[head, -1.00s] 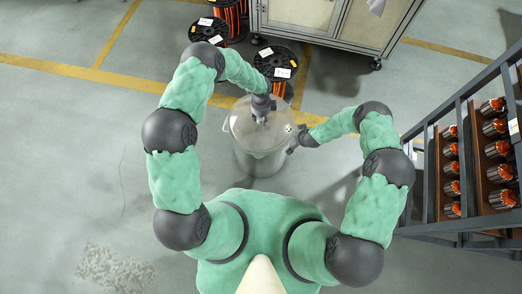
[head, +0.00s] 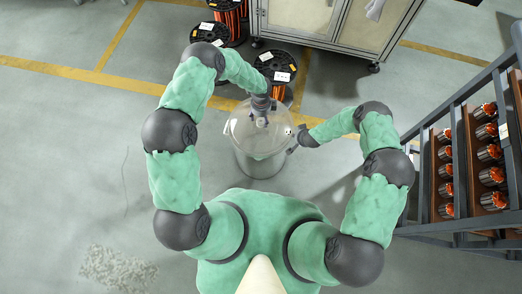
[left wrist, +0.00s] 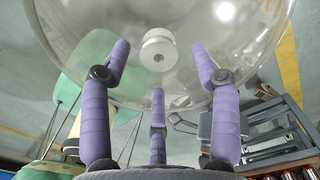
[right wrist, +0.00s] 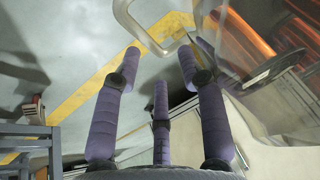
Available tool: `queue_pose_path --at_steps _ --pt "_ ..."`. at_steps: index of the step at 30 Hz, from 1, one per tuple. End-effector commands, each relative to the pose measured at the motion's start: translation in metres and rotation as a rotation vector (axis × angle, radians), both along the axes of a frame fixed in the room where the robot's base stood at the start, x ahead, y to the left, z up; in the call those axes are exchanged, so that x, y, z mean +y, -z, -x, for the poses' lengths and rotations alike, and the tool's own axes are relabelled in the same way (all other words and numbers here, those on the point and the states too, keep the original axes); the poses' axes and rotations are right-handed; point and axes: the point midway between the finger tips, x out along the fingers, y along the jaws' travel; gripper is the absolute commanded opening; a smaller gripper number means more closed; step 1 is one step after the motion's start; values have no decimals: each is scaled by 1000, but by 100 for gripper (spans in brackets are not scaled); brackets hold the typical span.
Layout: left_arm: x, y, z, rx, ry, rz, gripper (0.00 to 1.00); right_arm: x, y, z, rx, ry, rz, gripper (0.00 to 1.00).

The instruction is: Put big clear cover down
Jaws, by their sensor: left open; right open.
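The big clear cover (head: 258,153), a see-through drum shape, stands upright in front of me in the head view. My left gripper (head: 261,121) is open over its top. In the left wrist view the cover's round clear top (left wrist: 105,50) fills the upper part, with a white knob (left wrist: 157,50) beyond the spread fingers; I see no grip on it. My right gripper (head: 293,147) is open at the cover's right side. In the right wrist view a clear side handle (right wrist: 150,28) shows near the open fingertips (right wrist: 162,48); whether they touch cannot be told.
Wire spools (head: 278,64) stand on the floor just behind the cover, with a cabinet (head: 300,20) behind them. A dark rack (head: 463,150) with several copper-wound armatures (head: 491,153) stands at the right. The floor at left is clear, marked by yellow lines (head: 60,68).

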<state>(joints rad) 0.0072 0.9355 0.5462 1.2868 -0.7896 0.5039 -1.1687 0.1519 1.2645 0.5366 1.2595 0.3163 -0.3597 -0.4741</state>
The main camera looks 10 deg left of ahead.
Motion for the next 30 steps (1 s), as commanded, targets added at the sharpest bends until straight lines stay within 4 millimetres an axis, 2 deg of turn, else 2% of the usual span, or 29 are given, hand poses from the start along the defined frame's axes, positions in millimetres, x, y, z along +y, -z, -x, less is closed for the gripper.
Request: queue_pose_path --at_steps 1,30 --pt "0 -11 0 0 0 0 62 0 -11 0 0 -1 0 42" --pt "0 -117 0 0 0 0 62 0 -117 0 0 0 0 42"
